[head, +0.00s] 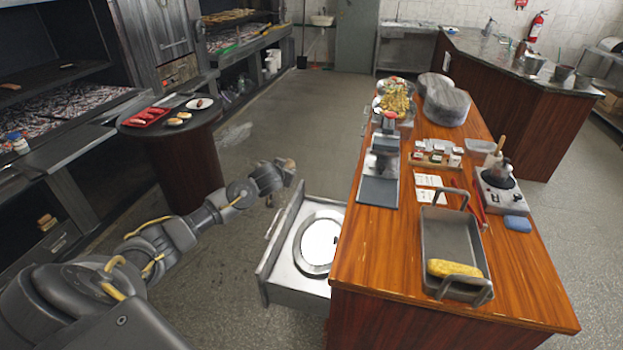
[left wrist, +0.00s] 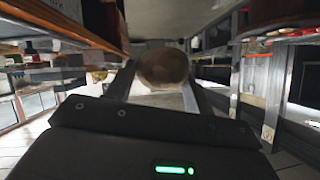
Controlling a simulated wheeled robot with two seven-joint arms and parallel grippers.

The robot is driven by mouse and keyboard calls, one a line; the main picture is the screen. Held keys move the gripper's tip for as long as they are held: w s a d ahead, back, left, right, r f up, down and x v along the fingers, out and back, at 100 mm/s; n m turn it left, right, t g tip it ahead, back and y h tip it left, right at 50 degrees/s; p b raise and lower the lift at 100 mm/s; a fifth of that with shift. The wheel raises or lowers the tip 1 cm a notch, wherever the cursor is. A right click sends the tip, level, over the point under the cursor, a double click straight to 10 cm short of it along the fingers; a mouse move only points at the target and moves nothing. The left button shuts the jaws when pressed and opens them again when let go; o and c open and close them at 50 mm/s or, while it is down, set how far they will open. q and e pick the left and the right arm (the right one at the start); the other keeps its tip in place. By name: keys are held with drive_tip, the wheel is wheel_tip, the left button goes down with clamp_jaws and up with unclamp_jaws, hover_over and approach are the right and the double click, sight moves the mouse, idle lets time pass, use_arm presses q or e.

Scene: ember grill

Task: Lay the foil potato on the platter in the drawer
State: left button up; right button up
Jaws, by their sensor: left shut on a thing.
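My left gripper (head: 284,166) reaches in from the left and hangs above and just beyond the open drawer (head: 275,240). It is shut on a rounded brownish-grey thing, which I take to be the foil potato (left wrist: 162,68); it fills the space between the fingers in the left wrist view. In the head view the potato is small and only partly visible at the fingertips. The drawer is pulled out from the left side of the wooden counter. The round platter (head: 319,243), white with a grey rim, lies in it, with its right side cut off by the counter. My right gripper is not in view.
The wooden counter (head: 385,255) stands right of the drawer, carrying a metal roasting tray (head: 453,235) with a yellow item, a scale and jars. A round dark table (head: 165,128) with plates stands left. Open floor lies between them.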

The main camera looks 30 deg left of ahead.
use_arm(q)
drive_tip(key=s+a+r+n+g+y, duration=0.2)
drive_tip(key=s+a+n+y, duration=0.15)
drive_tip(key=a, duration=0.35)
drive_tip(key=s+d+r+m+t+h+b, duration=0.1)
drive_tip(key=s+d+m+h+b, duration=0.1)
drive_tip(key=d, duration=1)
drive_tip(key=s+d+r+m+t+h+b, duration=0.1)
drive_tip(key=s+d+m+h+b, duration=0.1)
drive_tip(key=d, duration=1)
drive_tip(key=s+d+r+m+t+h+b, duration=0.1)
drive_tip(key=s+d+m+h, duration=0.3)
drive_tip(key=d, duration=0.9)
drive_tip(key=shift+s+r+h+b, duration=0.35)
drive_tip(key=shift+s+r+b, duration=0.15)
drive_tip(key=shift+s+r, duration=0.1)
drive_tip(key=shift+s+d+m, duration=0.25)
drive_tip(key=shift+s+d, duration=0.1)
drive_tip(key=shift+d, duration=0.1)
drive_tip(key=shift+s, duration=0.15)
